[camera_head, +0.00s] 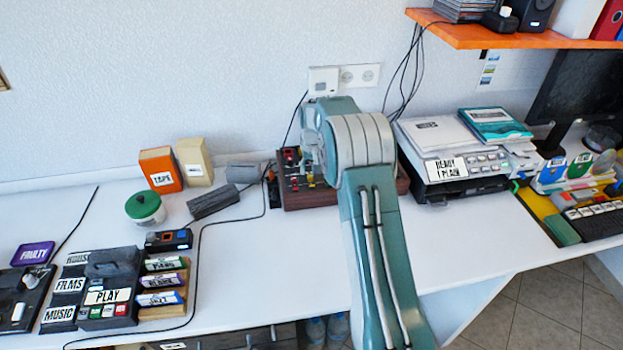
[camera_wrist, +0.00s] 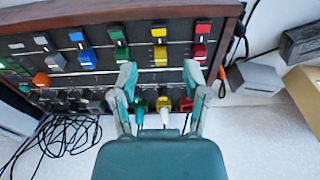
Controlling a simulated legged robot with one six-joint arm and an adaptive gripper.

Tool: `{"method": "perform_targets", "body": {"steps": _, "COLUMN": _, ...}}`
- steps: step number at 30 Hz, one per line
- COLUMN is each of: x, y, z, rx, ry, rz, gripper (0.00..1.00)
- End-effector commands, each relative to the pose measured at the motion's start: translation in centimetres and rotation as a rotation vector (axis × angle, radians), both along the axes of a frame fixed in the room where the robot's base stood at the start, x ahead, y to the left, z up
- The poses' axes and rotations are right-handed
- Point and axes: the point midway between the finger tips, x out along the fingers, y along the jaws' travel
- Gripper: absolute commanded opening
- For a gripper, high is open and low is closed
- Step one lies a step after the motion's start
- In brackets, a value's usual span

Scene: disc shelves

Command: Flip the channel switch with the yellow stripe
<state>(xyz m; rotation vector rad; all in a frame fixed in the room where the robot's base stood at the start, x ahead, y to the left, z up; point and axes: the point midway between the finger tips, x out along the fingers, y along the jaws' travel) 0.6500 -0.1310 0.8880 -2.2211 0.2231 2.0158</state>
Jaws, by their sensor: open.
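A dark, wood-framed channel panel fills the top of the wrist view (camera_wrist: 70,25), with columns of coloured switches and stripes. The yellow column has a yellow cap (camera_wrist: 158,31) with a second yellow piece (camera_wrist: 160,54) below it. A yellow plug with a white lead (camera_wrist: 163,104) sits lower still. My gripper (camera_wrist: 160,76) is open and empty, one finger on each side of the yellow column; I cannot tell whether they touch the panel. In the head view the panel's wooden side (camera_head: 312,197) shows behind my arm, which hides most of it.
Beside the yellow column are a green cap (camera_wrist: 115,34) and a red cap (camera_wrist: 201,27). Black cables (camera_wrist: 58,138) lie coiled by the panel. In the head view a printer (camera_head: 425,175) stands right of the panel.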

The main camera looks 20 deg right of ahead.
Motion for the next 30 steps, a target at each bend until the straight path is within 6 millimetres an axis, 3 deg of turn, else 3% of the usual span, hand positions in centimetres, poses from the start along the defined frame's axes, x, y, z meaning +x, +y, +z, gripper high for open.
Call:
{"method": "perform_targets", "body": {"steps": 3, "x": -0.2, "y": 0.1, "z": 2.6, "rx": 0.000, "ry": -0.002, "rz": 0.000, "gripper": 0.60}}
{"method": "perform_targets", "body": {"steps": 9, "x": -0.4, "y": 0.1, "z": 5.2, "rx": 0.000, "ry": 0.001, "rz": 0.000, "gripper": 0.60}}
{"method": "perform_targets", "body": {"steps": 26, "x": -0.5, "y": 0.2, "z": 5.7, "rx": 0.000, "ry": 0.002, "rz": 0.000, "gripper": 0.60}}
{"method": "perform_targets", "body": {"steps": 30, "x": -1.3, "y": 0.8, "z": 7.7, "rx": -0.003, "ry": -0.015, "rz": 0.008, "gripper": 0.60}}
